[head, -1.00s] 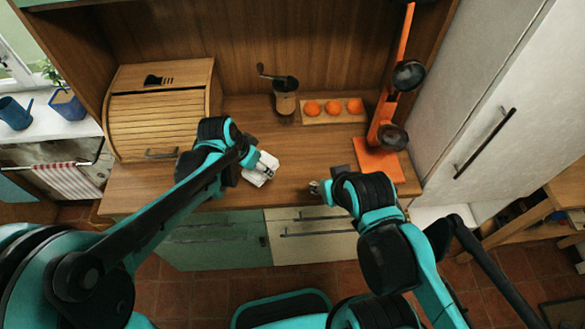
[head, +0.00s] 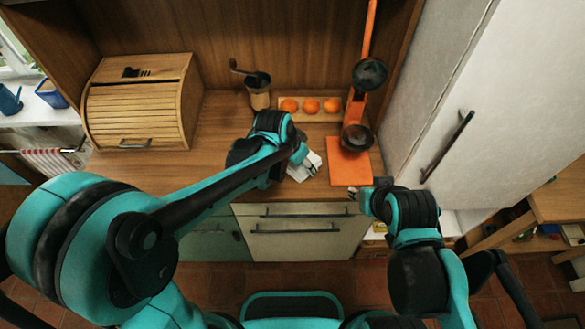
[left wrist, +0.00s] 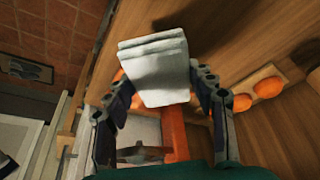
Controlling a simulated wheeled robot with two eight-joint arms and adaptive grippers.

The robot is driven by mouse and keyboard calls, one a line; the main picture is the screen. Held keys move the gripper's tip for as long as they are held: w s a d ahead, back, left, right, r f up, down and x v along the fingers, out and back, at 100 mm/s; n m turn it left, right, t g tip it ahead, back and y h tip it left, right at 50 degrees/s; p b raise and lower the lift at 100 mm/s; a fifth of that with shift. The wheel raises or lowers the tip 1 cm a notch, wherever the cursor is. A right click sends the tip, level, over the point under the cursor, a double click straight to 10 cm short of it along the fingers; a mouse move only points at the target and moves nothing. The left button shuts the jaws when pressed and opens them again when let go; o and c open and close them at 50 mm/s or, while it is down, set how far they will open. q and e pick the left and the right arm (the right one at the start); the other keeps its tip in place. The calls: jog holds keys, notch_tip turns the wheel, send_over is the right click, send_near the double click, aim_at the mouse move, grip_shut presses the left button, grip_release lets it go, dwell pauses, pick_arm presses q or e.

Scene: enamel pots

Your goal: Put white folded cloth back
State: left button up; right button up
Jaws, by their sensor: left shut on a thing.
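The white folded cloth (head: 303,171) is at the left gripper, over the front part of the wooden counter (head: 215,165), just left of the orange base. In the left wrist view the cloth (left wrist: 158,72) shows as a thick folded stack. My left gripper (left wrist: 165,92) is shut on the cloth, one finger on each side. In the head view my left gripper (head: 306,164) partly hides the cloth. My right gripper (head: 354,194) is near the counter's front edge, right of the cloth; its fingers are too small to judge.
An orange juicer press (head: 350,172) stands right of the cloth. Several oranges sit on a wooden tray (head: 326,115) behind. A coffee grinder (head: 258,92) and a wooden bread box (head: 140,105) stand to the left. A white cabinet (head: 450,100) bounds the right side.

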pick_arm(q)
jog(key=w+a+f+b, duration=0.1)
jog(key=w+a+f, duration=0.2)
jog(key=w, duration=0.1)
jog(key=shift+w+a+f, duration=0.1)
jog(key=shift+a+f, duration=0.3)
notch_tip(320, 180, down, 4)
jog(key=shift+r+b, duration=0.1)
jog(key=shift+b, duration=1)
jog(key=o, duration=1.1)
